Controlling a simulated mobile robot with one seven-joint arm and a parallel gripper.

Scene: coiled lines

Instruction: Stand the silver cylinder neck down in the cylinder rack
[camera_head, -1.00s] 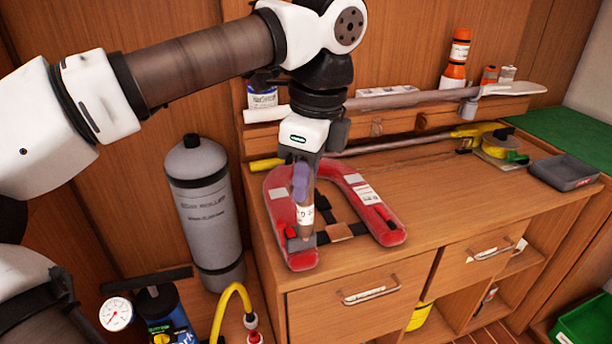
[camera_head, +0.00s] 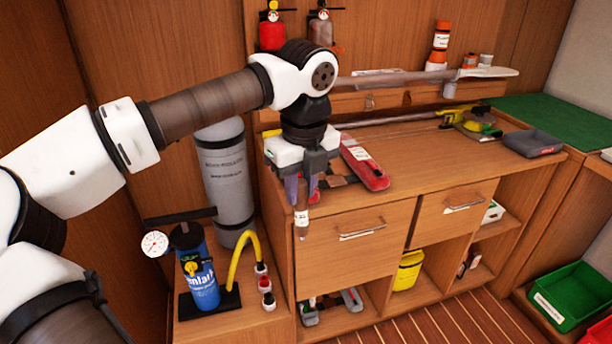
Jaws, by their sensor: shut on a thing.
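My gripper (camera_head: 301,190) points down in front of the bench's left end. It is shut on a small silver-brown cylinder (camera_head: 302,222) with a pale label. I cannot clearly make out the cylinder rack. Several small red, black and white capped pieces (camera_head: 265,284) stand in a row on the low ledge left of the bench.
A tall grey tank (camera_head: 227,180), a blue pump (camera_head: 200,275) with a gauge and a yellow hose (camera_head: 240,255) stand left of the bench.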

